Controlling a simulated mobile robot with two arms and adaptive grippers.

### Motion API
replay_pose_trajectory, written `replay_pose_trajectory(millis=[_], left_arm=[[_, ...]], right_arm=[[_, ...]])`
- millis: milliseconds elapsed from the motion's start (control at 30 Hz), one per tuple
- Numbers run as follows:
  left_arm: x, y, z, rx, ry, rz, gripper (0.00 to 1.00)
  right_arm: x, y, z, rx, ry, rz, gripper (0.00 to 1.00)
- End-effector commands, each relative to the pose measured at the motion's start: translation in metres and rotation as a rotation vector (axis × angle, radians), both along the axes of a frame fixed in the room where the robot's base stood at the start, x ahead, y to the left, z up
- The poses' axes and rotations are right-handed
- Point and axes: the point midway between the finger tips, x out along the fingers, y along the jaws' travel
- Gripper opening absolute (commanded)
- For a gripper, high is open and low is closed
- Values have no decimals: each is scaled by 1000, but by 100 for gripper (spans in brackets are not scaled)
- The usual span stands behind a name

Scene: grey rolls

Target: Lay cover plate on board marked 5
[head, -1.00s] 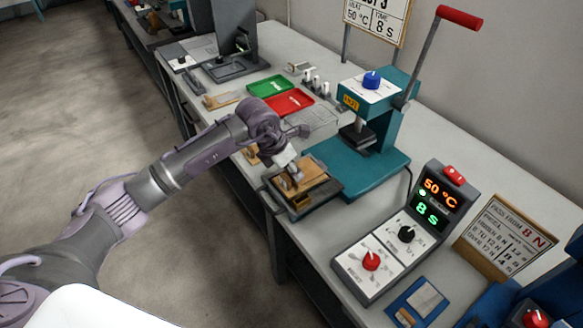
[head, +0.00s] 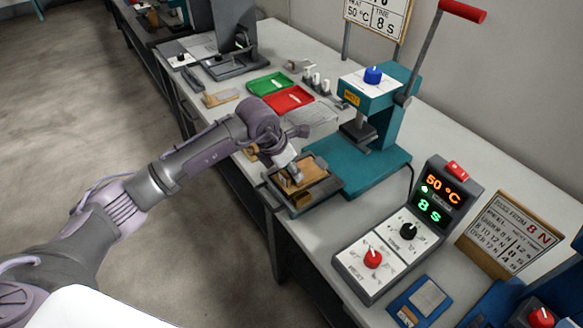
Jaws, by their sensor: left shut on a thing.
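My left gripper (head: 294,177) is low over a dark fixture (head: 325,190) at the front edge of the bench. Its fingers are shut on a tan plate, which I take to be the cover plate (head: 311,175). The plate lies level within the fixture's rim. The gripper hides part of it, and I cannot tell whether it touches what is beneath. A board under the plate is not visible, and I can read no mark 5. My right gripper is not in view.
A teal press (head: 380,130) with a red-handled lever stands just right of the fixture. A control box (head: 400,240) reads 50 °C and 8 s. Green (head: 270,84) and red (head: 289,100) trays lie behind. A blue item (head: 420,300) lies at the front right.

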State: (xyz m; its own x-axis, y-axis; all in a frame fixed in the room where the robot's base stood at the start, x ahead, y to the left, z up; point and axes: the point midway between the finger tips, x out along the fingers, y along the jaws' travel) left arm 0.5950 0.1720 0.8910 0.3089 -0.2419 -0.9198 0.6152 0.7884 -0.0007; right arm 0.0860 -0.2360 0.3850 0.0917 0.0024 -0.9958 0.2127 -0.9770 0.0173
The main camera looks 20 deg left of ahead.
Motion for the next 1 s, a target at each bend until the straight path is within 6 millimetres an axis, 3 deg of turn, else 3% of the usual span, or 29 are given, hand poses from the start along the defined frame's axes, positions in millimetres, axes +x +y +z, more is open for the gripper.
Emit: replay_pose_trajectory(millis=[67, 100, 267, 667, 1000], left_arm=[[0, 0, -3, 0, 0, 0, 7], [0, 0, -2, 0, 0, 0, 41], [0, 0, -2, 0, 0, 0, 66], [-2, 2, 6, 0, -2, -1, 66], [-22, 19, 68, 1, -5, 2, 66]], right_arm=[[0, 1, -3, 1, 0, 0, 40], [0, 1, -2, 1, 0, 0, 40], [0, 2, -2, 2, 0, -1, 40], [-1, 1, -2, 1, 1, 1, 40], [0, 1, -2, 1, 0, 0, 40]])
